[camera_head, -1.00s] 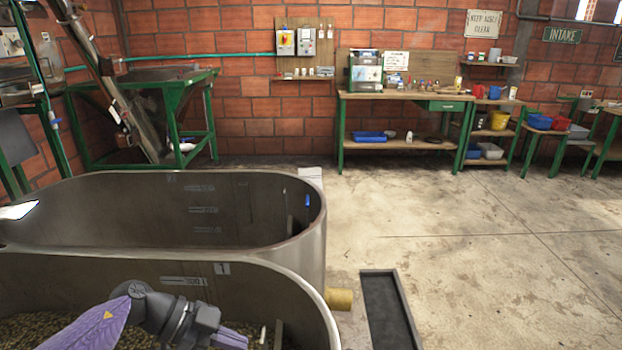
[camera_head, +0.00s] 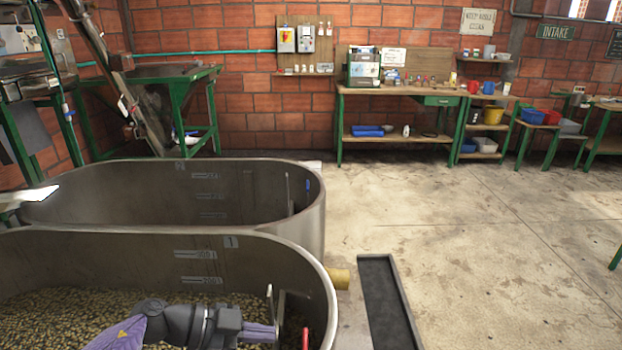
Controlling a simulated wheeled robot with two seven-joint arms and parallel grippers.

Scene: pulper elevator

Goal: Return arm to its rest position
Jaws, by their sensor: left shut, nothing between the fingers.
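My left arm comes in from the bottom left of the head view, over the near metal tank (camera_head: 130,252). Its purple and dark grey links lie low and nearly level across the tank's mouth. My left gripper (camera_head: 272,330) is at the right end of the arm, near the tank's right wall, with its fingers shut and nothing seen in them. Many small tan beans (camera_head: 60,308) cover the tank's bottom under the arm. My right gripper is not in view.
A second metal tank (camera_head: 130,185) stands just behind. A yellow pipe stub (camera_head: 339,278) sticks out at the right, beside a dark floor channel (camera_head: 385,305). A thin upright metal piece (camera_head: 271,305) and a red part (camera_head: 305,338) are close to the gripper. The floor (camera_head: 480,230) at right is clear.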

